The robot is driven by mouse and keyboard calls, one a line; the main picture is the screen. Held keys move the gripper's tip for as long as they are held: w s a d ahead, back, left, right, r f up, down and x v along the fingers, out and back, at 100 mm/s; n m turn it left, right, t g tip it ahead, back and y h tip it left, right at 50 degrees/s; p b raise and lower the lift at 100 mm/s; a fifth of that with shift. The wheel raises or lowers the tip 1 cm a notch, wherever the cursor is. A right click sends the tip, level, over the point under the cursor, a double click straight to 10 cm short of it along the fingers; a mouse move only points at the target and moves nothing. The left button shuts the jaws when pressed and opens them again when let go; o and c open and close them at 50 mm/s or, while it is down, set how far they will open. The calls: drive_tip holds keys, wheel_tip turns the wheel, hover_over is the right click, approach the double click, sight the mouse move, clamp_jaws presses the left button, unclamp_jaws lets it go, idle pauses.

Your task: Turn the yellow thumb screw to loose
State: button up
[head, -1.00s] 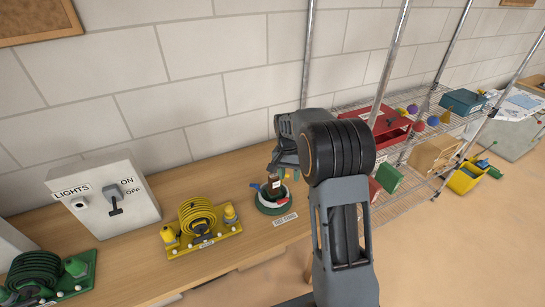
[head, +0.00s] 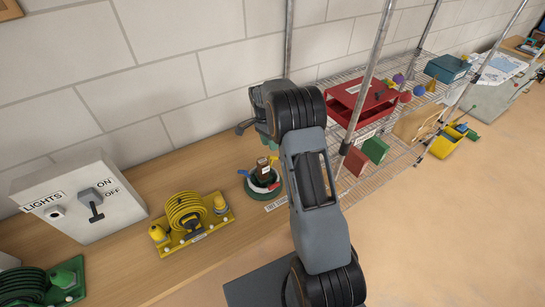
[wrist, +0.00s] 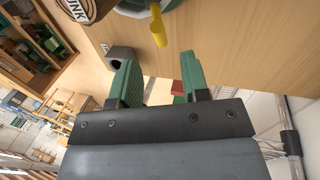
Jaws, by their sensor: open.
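In the wrist view a yellow stub (wrist: 157,27) shows at the top edge, beyond the fingertips, against the cut-off fixture. My gripper (wrist: 157,75) is open and empty, its green fingers apart. In the head view it is above and behind the fixture, partly hidden by my arm.
On the bench to the left are a yellow hose coil on a plate (head: 186,212), a green coil (head: 28,284) and a lights switch box (head: 85,200). A wire shelf with a red tray (head: 356,101) and metal posts stands close on the right.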

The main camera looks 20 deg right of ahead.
sight(273, 157)
drive_tip(key=shift+p+x, duration=0.5)
drive_tip(key=shift+x, duration=3.1)
drive_tip(key=shift+a, duration=0.1)
clamp_jaws()
